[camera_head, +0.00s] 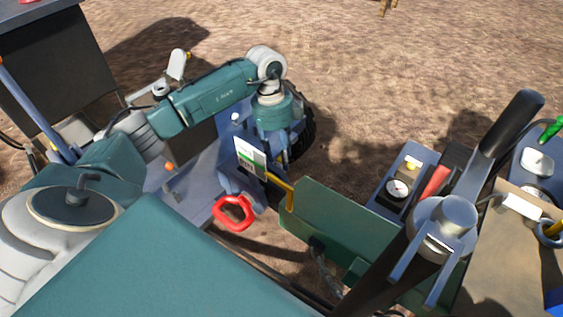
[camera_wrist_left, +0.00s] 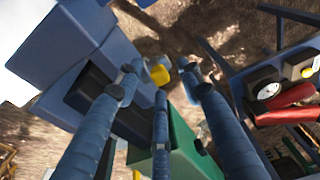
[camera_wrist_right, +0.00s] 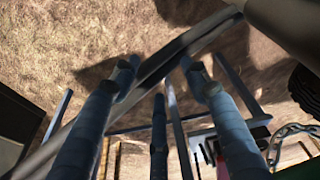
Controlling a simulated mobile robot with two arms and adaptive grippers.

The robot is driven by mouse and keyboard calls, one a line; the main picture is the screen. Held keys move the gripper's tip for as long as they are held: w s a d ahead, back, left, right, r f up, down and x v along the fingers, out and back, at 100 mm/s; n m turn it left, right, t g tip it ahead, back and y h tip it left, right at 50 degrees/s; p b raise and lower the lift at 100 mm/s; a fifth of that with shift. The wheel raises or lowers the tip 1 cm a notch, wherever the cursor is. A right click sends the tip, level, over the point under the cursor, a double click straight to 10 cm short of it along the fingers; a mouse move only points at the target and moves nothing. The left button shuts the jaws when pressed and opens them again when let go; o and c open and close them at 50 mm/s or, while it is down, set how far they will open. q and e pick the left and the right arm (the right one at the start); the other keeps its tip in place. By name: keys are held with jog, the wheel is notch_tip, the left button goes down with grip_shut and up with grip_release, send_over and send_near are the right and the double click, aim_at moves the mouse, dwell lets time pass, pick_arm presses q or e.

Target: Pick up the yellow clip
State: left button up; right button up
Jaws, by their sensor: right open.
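A yellow hooked bar, which may be the yellow clip (camera_head: 287,190), stands at the left end of a green box in the head view. A yellow piece (camera_wrist_left: 159,74) shows just beyond the fingertips in the left wrist view; I cannot tell if it is the same part. My left gripper (camera_head: 281,153) points down behind a white label, partly hidden. Its fingers (camera_wrist_left: 160,82) are spread with nothing held between them. My right gripper (camera_wrist_right: 160,75) is open and empty in its wrist view, among dark bars above the ground.
A red ring handle (camera_head: 234,212) is left of the green box (camera_head: 335,225). A gauge (camera_head: 397,188) and a red part (camera_head: 436,181) sit to the right. A chain (camera_wrist_right: 290,135) hangs at right in the right wrist view. Bare ground lies behind.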

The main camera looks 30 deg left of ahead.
pick_arm(q)
jog(key=shift+f, duration=0.1)
grip_shut()
dwell(0.3)
